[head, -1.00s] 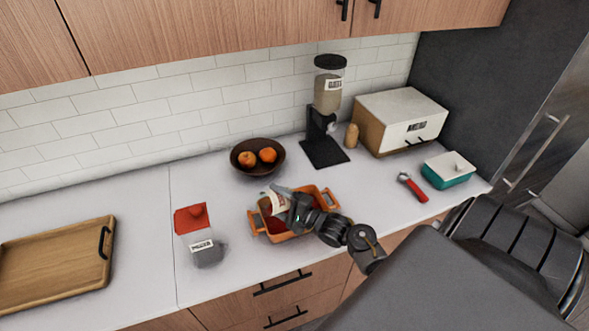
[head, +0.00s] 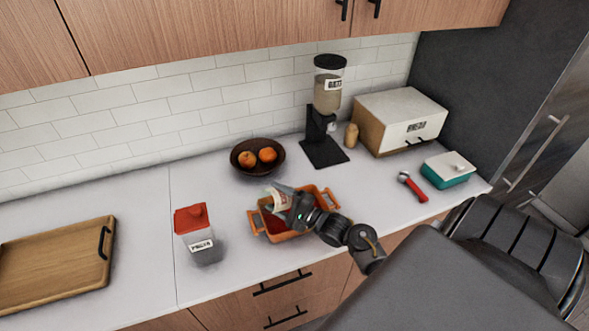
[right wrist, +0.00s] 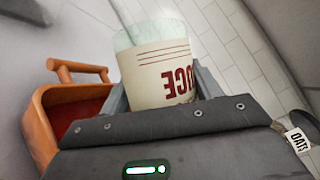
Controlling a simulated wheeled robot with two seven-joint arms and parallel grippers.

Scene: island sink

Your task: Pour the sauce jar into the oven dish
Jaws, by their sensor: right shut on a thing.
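The sauce jar (head: 281,200), with a cream label and dark red letters, is in my right gripper (head: 293,206), tilted above the oven dish. In the right wrist view the jar (right wrist: 160,62) sits between the two fingers (right wrist: 163,96), with its lettering upside down and clear glass above the label. The orange oven dish (head: 331,200) stands on the counter with two handles. Red sauce (head: 277,222) shows inside it. The dish wall (right wrist: 38,132) is at the left of the right wrist view. The jar's mouth is not clear to see. My left gripper is not in view.
A red-lidded pitcher (head: 202,246) stands left of the dish, and a wooden tray (head: 55,270) lies farther left. Behind are a fruit bowl (head: 240,166) and an oats dispenser (head: 326,150). A red-handled tool (head: 413,187) and a teal butter dish (head: 446,176) are at right.

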